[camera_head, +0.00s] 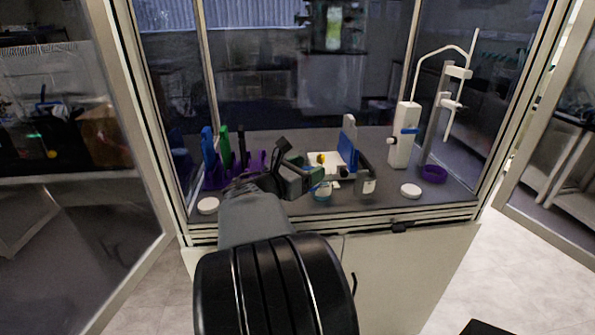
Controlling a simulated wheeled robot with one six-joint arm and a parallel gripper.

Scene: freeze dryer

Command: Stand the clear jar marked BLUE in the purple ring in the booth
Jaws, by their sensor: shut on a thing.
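A small clear jar with a blue band (322,192) is at the middle of the booth, near its front edge. My gripper (308,179) reaches in from the lower left and is shut, its tip at the jar's left side. The jar seems to be what it holds, but the fingers are small and partly hidden. I cannot read the jar's marking or tell whether it touches the floor. The purple ring (434,174) lies on the booth floor at the right, apart from the gripper, and looks empty.
Another small clear jar (369,186) is just right of the gripper. White discs lie at the front right (410,191) and front left (208,205). A white device (403,136) and a stand (437,110) rise behind the ring. A purple rack (216,180) stands left.

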